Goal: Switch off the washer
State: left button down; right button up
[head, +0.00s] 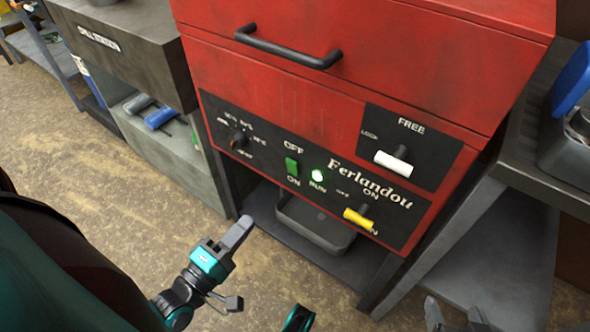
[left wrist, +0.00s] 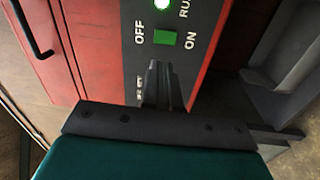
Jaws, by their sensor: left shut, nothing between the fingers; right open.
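The red washer (head: 330,95) stands ahead with a black control panel (head: 262,150) on its front. A green switch (head: 292,167) sits between OFF above and ON below; I cannot tell which side is pressed. The RUN light (head: 317,175) beside it is lit green-white. My left gripper (head: 245,222) is shut and empty, below and left of the switch in the head view. In the left wrist view its fingertips (left wrist: 158,68) point toward the green switch (left wrist: 167,37), with a visible gap in the picture. My right gripper (head: 455,318) is open at the bottom edge, partly cut off.
The panel also has a dial (head: 238,139), a white lever (head: 394,163) and a yellow lever (head: 358,217). A black handle (head: 288,48) is on the red lid. A grey tray (head: 310,228) lies underneath. A bench (head: 130,50) stands left, a grey table (head: 540,165) right.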

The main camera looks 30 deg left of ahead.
aim_at(291, 165)
pick_arm(q)
jog(key=shift+w+a+f+n, duration=0.2)
jog(key=shift+w+a+n, duration=0.2)
jog(key=shift+a, duration=0.1)
pick_arm(e)
jog(key=shift+w+a+f, duration=0.1)
jog(key=shift+w+f, duration=0.05)
jog(key=shift+w, duration=0.05)
pick_arm(q)
jog(key=shift+t, duration=0.3)
jog(key=w, duration=0.4)
jog(key=w+r+b, duration=0.1)
jog(key=w, duration=0.3)
jog(key=w+d+b, duration=0.1)
jog(key=w, duration=0.3)
jog(key=shift+w+d+r, duration=0.1)
jog(key=shift+w+r, duration=0.15)
jog(key=shift+w+d+r+b, duration=0.1)
jog(key=shift+w+b, duration=0.2)
jog(key=shift+w, duration=0.35)
pick_arm(e)
jog(key=shift+w+a+f, duration=0.1)
jog(key=shift+a+f, duration=0.3)
jog(key=shift+f, duration=0.2)
jog(key=shift+r, duration=0.1)
